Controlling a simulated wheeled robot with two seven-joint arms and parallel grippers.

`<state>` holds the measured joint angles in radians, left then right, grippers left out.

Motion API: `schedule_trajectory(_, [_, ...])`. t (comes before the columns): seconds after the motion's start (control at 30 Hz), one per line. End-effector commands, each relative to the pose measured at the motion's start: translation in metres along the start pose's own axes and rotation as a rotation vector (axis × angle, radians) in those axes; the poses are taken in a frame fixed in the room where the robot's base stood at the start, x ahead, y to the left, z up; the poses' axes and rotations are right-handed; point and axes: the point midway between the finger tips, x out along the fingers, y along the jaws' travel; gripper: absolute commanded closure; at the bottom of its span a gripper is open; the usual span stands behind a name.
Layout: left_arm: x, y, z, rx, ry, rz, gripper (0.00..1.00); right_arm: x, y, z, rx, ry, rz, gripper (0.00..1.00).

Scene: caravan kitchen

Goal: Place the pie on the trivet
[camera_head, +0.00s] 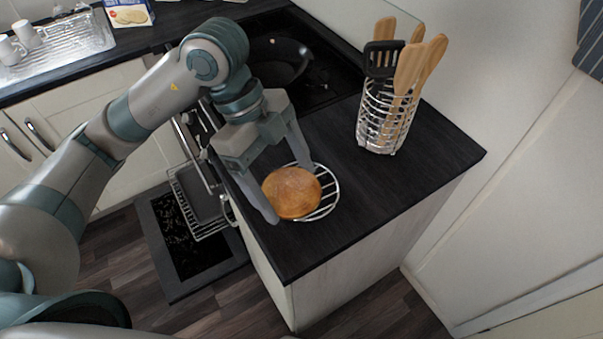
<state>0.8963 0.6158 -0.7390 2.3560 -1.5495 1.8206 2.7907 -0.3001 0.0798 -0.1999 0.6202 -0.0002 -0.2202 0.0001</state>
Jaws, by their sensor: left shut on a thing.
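The pie (291,193) is round and golden brown. It is between the two fingers of my left gripper (289,194), which is shut on it. The trivet (331,198) is a round silver wire rack on the dark counter. The pie is over the trivet and hides much of its left part. I cannot tell whether the pie touches the wires. My right gripper is not in view.
A wire utensil holder (386,118) with wooden tools and a black slotted turner stands behind the trivet. A black pan (277,62) is on the hob. The oven door (190,240) hangs open below. The counter right of the trivet is clear.

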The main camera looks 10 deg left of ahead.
Motion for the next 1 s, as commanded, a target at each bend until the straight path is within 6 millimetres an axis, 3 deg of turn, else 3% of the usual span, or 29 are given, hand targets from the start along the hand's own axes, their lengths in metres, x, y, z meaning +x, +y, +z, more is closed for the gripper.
schedule_trajectory(0.3, [0.023, -0.057, 0.028, -0.005, 0.003, 0.003, 0.48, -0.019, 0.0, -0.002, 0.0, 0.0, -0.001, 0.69])
schedule_trajectory(0.5, [0.035, -0.083, 0.042, -0.001, 0.002, 0.001, 0.48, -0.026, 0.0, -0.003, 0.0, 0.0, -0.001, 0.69])
schedule_trajectory(1.0, [0.042, -0.088, 0.047, 0.0, 0.001, 0.0, 0.48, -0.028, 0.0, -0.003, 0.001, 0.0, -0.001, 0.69])
